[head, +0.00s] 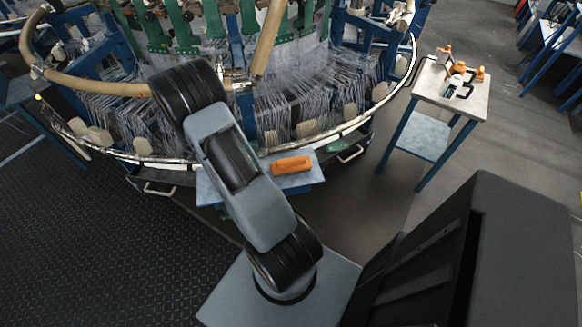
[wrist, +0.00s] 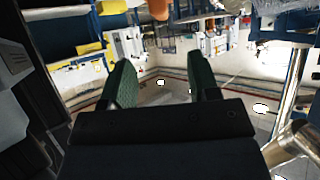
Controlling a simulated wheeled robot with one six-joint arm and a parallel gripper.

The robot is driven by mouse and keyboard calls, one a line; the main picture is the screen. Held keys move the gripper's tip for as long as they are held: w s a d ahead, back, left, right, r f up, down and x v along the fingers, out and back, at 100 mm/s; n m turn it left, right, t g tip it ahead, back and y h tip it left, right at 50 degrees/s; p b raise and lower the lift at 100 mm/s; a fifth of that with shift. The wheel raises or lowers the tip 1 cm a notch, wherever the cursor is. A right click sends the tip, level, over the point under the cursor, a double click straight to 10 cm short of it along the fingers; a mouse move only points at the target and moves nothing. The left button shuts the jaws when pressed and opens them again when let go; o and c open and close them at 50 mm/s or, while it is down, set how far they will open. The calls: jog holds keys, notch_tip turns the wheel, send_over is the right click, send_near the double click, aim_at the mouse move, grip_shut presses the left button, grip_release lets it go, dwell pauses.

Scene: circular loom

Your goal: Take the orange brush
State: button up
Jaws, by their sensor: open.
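An orange brush (head: 291,165) lies on a small blue-grey table (head: 312,178) just in front of the circular loom, in the head view. My arm stands left of the brush and covers part of the table. My gripper is hidden in the head view. In the wrist view my gripper (wrist: 160,90) has its two dark green fingers apart with nothing between them. The wrist view looks toward distant walls and equipment, and the brush does not show there.
The loom's round metal rim (head: 200,163) and stretched threads stand behind the small table. A second table (head: 452,96) at the right holds several orange-and-black tools. A metal post (wrist: 290,145) is close on the right in the wrist view. Floor between the tables is clear.

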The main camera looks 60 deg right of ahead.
aim_at(287, 160)
jog(key=x, duration=0.6)
jog(key=shift+s, duration=0.15)
jog(key=shift+b+x, duration=0.45)
jog(key=shift+x, duration=2.9)
jog(key=shift+d+r, duration=0.1)
jog(key=shift+d, duration=0.1)
grip_shut()
